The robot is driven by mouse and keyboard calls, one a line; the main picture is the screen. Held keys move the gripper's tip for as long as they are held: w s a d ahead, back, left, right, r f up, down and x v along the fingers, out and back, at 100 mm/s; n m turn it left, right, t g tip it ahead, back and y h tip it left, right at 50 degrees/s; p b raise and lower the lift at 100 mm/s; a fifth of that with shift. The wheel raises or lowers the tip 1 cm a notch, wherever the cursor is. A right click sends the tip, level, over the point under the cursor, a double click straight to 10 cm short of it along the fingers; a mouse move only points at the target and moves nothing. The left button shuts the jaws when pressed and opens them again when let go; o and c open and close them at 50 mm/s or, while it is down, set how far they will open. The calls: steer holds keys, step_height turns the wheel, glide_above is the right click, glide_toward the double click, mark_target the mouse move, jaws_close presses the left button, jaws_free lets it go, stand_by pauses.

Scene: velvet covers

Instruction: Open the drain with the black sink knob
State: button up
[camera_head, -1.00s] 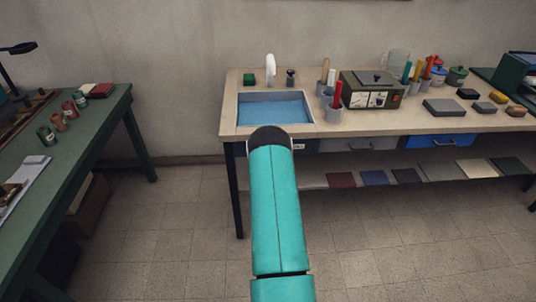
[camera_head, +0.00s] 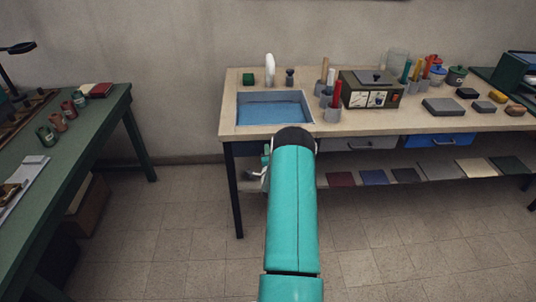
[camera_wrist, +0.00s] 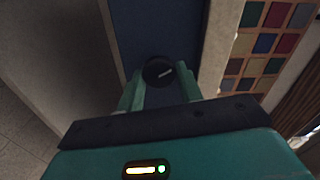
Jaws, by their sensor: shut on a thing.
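The black sink knob (camera_wrist: 158,72) shows in the wrist view as a round black knob with a pale line on its face, against a dark blue panel. My gripper (camera_wrist: 160,80) is shut on it, with one teal finger at each side. The line on the knob slants up to the right. In the head view the sink (camera_head: 244,111) holds blue water, and its drain cannot be seen. My gripper (camera_head: 262,168) shows only partly there, below the sink's front edge and left of my teal forearm, which hides the knob.
A blue drawer (camera_head: 440,140) is under the right side. A green table (camera_head: 95,115) stands left, with bare floor between.

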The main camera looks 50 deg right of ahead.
steer(key=shift+a+f, duration=0.1)
steer(key=shift+a, duration=0.05)
steer(key=o, duration=1)
steer(key=v, duration=1.3)
steer(key=shift+s+a, duration=0.25)
steer(key=shift+s, duration=0.1)
steer(key=shift+w, duration=0.1)
